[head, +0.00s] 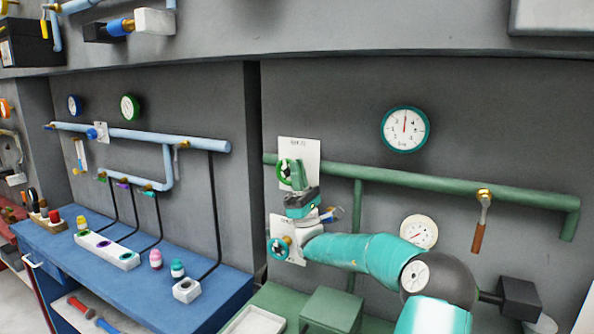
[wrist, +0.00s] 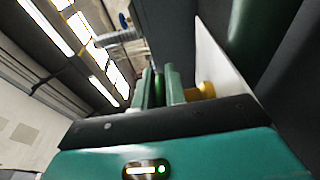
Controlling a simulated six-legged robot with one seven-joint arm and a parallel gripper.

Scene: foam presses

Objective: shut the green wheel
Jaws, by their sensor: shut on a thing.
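The green wheel (head: 283,172) is mounted on a white plate (head: 313,150) on the green pipe, at the middle of the head view. My gripper (head: 297,174) is at the wheel's right side, its fingers shut on the rim. In the wrist view my two green fingers (wrist: 161,88) stand on either side of a strip of the green wheel (wrist: 159,92). A brass part (wrist: 204,90) shows to their right, by the plate. My gripper hides part of the wheel's right side.
A teal wheel (head: 277,248) on a second white plate is just below my gripper. A lever with a brown handle (head: 478,238) hangs from the green pipe (head: 390,179) at right. Gauges (head: 405,130) are on the wall. A blue bench (head: 130,285) stands at left.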

